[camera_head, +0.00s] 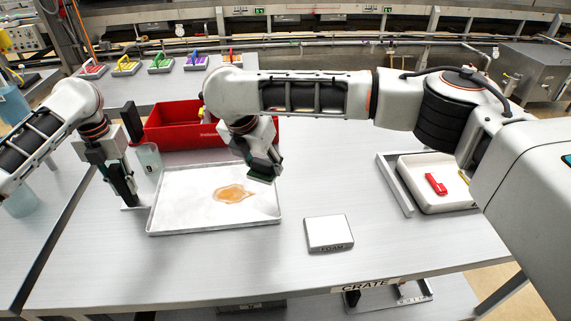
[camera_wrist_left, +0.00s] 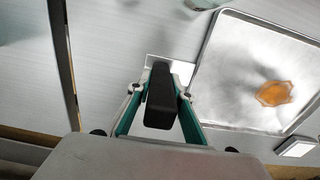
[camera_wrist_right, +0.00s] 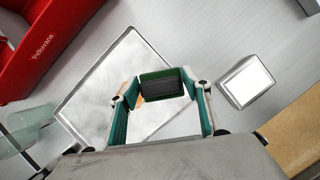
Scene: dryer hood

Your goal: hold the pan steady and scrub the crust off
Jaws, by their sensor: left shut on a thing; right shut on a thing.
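The pan (camera_head: 180,215) is a shallow metal tray lying flat on the table. An orange-brown crust (camera_head: 235,194) sits right of its middle; it also shows in the left wrist view (camera_wrist_left: 274,93). My left gripper (camera_head: 122,185) is shut on a black upright handle (camera_wrist_left: 160,95) at the pan's left edge. A pale plate shows at the handle's foot; I cannot tell how it joins the pan. My right gripper (camera_head: 262,165) is shut on a dark green-edged scrub pad (camera_wrist_right: 162,85), over the pan's right part, beyond the crust. I cannot tell whether the pad touches the pan.
A red bin (camera_head: 172,124) stands behind the pan, with a clear cup (camera_head: 148,156) near its left. A white block marked FOAM (camera_head: 328,232) lies at right front. A white tray (camera_head: 420,172) holds a red item. Coloured-handled tools stand on the back table. Table between is clear.

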